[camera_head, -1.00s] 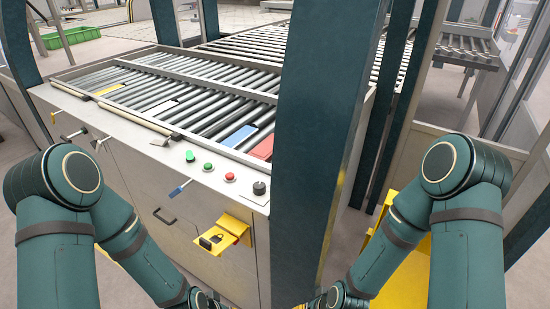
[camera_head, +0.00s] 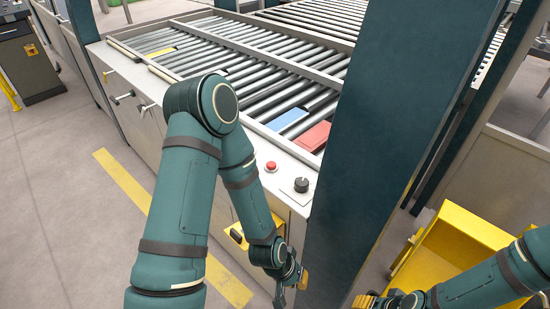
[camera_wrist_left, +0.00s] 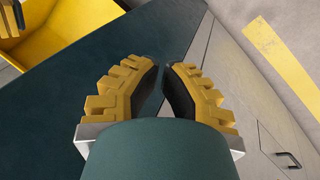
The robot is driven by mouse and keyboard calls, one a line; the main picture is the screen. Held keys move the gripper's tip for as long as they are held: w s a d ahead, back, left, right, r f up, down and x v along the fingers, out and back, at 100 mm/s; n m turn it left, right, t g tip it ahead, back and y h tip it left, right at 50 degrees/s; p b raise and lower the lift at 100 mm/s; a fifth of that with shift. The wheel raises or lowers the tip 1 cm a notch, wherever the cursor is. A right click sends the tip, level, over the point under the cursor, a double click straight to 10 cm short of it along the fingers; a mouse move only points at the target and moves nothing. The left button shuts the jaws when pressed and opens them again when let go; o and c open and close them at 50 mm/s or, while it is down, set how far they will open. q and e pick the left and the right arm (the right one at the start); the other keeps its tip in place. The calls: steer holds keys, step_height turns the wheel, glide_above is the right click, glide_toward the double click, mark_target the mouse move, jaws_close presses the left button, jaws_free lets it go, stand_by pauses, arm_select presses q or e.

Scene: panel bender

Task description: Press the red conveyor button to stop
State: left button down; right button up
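The red button (camera_head: 271,166) sits on the white top edge of the conveyor housing, left of a black knob (camera_head: 301,185). My left gripper (camera_head: 291,284) is below the button and slightly right, low in front of the housing, apart from the button. It points down. In the left wrist view its yellow fingers (camera_wrist_left: 162,75) lean together at the tips, with nothing visible between them. The button is not in that view. My right gripper (camera_head: 366,301) is at the bottom edge, right of the dark post, and only partly visible. The green buttons are hidden behind my left arm.
A thick dark post (camera_head: 360,130) stands right of the button, close to my left gripper. A yellow bin (camera_head: 455,250) is beyond it. The roller conveyor (camera_head: 245,65) carries blue (camera_head: 287,119) and red (camera_head: 314,136) plates. Open floor lies left.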

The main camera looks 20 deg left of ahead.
arm_select(q)
steer(key=w+a+r+m+t+p, duration=0.2)
steer(key=w+a+r, duration=0.3)
steer(key=r, duration=0.4)
steer(key=w+a+r+m+t+p, duration=0.1)
steer(key=w+a+r+t+p, duration=0.1)
steer(key=w+a+r+p, duration=0.2)
steer(key=w+a+r+m+t+y+p, duration=0.1)
steer(key=w+a+r+m+t+p, duration=0.1)
steer(key=w+a+r+p, duration=0.2)
steer(key=w+a+r, duration=0.2)
steer(key=a+r, duration=0.1)
steer(key=r, duration=0.3)
steer(key=w+a+r, duration=0.1)
steer(key=a+r, duration=0.3)
steer(key=r, duration=0.2)
steer(key=shift+w+r+m+t, duration=0.2)
steer(key=shift+w+m+t, duration=0.1)
steer(key=shift+w, duration=0.05)
steer(key=b, duration=0.4)
glide_above(273, 166)
step_height(273, 166, down, 7)
steer(key=shift+s+a, duration=0.1)
steer(key=shift+s, duration=0.05)
steer(key=shift+w+f+b, duration=0.25)
steer(key=shift+f+b, duration=0.25)
steer(key=shift+f, duration=1.55)
